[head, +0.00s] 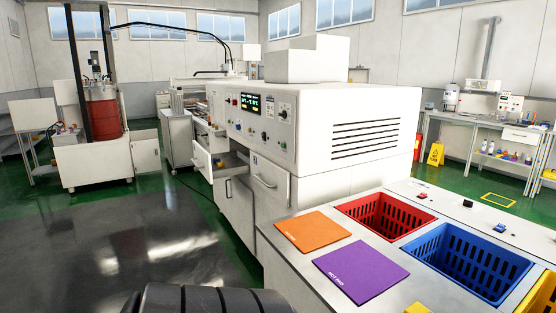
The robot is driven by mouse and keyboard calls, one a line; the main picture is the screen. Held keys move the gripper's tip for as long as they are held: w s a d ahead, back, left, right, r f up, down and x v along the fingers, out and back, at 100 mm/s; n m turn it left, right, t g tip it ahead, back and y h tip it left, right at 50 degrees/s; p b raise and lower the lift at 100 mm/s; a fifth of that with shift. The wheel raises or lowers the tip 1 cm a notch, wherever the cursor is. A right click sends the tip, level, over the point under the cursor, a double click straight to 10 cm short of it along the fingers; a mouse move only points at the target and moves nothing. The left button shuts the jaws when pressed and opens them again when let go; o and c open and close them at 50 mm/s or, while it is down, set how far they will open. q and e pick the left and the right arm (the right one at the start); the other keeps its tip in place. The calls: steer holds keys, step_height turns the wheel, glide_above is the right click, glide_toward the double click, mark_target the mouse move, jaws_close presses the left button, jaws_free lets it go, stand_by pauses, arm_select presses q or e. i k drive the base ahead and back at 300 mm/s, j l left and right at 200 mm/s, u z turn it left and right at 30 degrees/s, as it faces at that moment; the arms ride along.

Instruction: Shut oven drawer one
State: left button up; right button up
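The white oven (330,125) stands in the middle of the head view, with a control panel and a green-lit display on its front. One drawer (203,161) in its front is pulled out, toward the left. I cannot read a number on this drawer. A second front panel with a handle (268,187), to the right, looks closed. Neither of my grippers is in view, and nothing touches the open drawer.
A bench with an orange mat (312,231), a purple mat (361,270), a red crate (349,208) and a blue crate (444,269) fills the lower right. Dark floor (150,240) left of the oven is clear. A cart with a red drum (104,118) stands far left.

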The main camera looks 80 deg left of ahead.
mark_target(236, 162)
steer(key=u, duration=3)
steer(key=i+u, duration=0.3)
steer(key=i, duration=1.4)
steer(key=i+j+z, duration=0.1)
steer(key=i, duration=1.35)
